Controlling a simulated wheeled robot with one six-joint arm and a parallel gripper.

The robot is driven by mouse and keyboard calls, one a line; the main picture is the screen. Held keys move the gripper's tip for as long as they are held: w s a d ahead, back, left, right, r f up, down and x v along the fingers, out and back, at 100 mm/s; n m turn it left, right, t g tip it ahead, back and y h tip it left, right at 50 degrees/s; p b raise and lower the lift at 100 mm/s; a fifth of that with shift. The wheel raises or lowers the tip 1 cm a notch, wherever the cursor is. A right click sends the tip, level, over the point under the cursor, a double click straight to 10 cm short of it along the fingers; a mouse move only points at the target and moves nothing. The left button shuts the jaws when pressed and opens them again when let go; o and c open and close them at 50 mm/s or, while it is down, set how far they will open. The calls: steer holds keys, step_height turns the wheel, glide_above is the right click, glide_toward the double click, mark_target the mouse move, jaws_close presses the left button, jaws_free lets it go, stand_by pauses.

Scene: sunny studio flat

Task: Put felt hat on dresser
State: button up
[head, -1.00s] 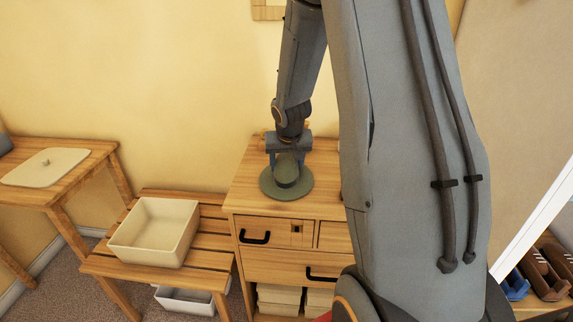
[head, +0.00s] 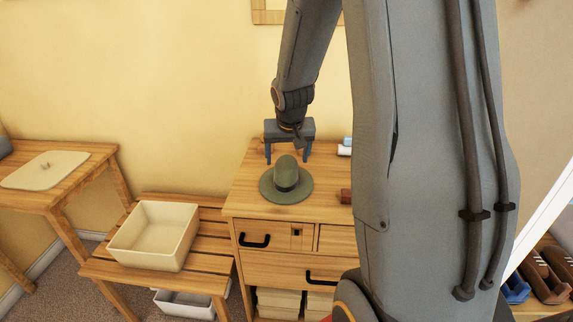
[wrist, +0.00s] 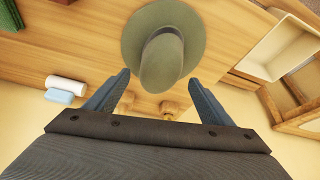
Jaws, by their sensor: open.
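The green felt hat (head: 286,182) sits upright on the wooden top of the dresser (head: 240,200), brim down, near its front left. It also shows in the wrist view (wrist: 163,45), beyond my fingertips. My gripper (head: 287,158) is open and empty, behind and above the hat in the head view. In the wrist view its two fingers (wrist: 160,82) are spread apart, with the crown near the gap between them but not gripped. The right part of the dresser is hidden behind my arm.
A white and blue rolled item (head: 345,148) and a reddish-brown item (head: 346,196) are on the dresser, partly hidden by my arm. A slatted bench (head: 205,285) with a cream bin (head: 150,250) stands left. A table (head: 100,160) with a flat lid (head: 45,170) is farther left.

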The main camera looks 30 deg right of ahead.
steer(key=v, duration=0.5)
steer(key=shift+r+b, duration=0.1)
steer(key=shift+b, duration=0.25)
steer(key=s+a+f+n+g+y, duration=0.1)
steer(key=s+a+f+n, duration=0.1)
steer(key=s+a, duration=0.5)
steer(key=s+a+f+n+g, duration=0.2)
steer(key=s+a+f, duration=0.2)
steer(key=s+a, duration=0.4)
steer(key=s, duration=0.3)
steer(key=shift+s+a+y, duration=0.25)
steer(key=shift+y, duration=0.15)
